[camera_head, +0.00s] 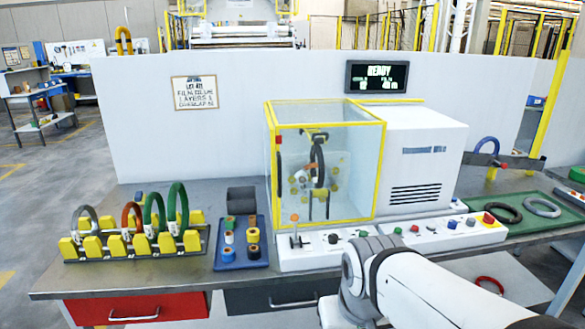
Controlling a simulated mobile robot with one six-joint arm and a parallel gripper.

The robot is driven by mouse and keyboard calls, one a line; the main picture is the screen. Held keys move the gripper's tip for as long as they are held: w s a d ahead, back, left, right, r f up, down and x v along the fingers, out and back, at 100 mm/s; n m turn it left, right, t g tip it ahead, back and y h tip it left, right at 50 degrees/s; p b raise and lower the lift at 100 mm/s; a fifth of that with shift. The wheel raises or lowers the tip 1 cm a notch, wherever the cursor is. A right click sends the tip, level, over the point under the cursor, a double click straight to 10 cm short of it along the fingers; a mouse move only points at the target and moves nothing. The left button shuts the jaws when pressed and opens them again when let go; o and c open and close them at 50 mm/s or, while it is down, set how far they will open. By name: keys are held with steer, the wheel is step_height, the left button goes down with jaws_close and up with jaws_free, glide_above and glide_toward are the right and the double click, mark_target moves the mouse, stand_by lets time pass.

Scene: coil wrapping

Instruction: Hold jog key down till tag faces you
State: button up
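The wrapping machine (428,160) stands on the bench with a yellow-framed clear guard (350,205) on its left side. Inside the guard a dark coil ring (317,160) sits upright among rollers; I cannot make out a tag on it. A white control strip (350,247) runs along the machine's front with a lever (295,238), a black button (333,238), a green button (398,230) and others. I cannot tell which is the jog key. My arm comes in from the lower right, its bent part in front of the strip. My gripper is not visible.
A rack (135,254) of coloured rings stands at left, beside a blue tray (241,262) of tape rolls. A green tray (540,226) with dark and grey rings lies at right. A lot card (195,93) hangs on the wall.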

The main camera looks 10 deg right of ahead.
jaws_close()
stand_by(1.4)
